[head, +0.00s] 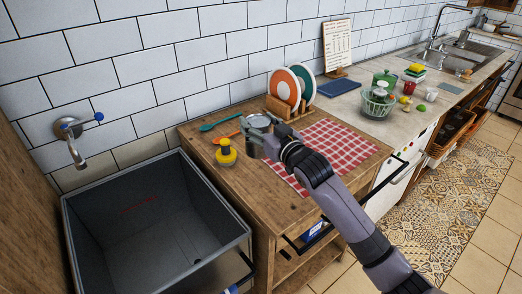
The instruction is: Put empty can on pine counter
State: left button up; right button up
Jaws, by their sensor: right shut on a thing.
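The empty can (259,122) is a grey metal can at the back middle of the pine counter (212,152). My right gripper (257,143) reaches in from the lower right and is shut on the can. The fingers and wrist hide the can's lower part, so I cannot tell whether its base touches the wood. My left gripper is not in view.
A plate rack (284,107) stands behind the can. A red checked cloth (340,146) lies right. A deep grey sink (150,215) is at left.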

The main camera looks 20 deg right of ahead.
aim_at(259, 153)
notch_tip(259, 153, down, 10)
jog(key=shift+f, duration=0.15)
dwell(0.4)
jog(key=shift+f, duration=0.15)
jog(key=o, duration=1.2)
jog(key=shift+c, duration=0.2)
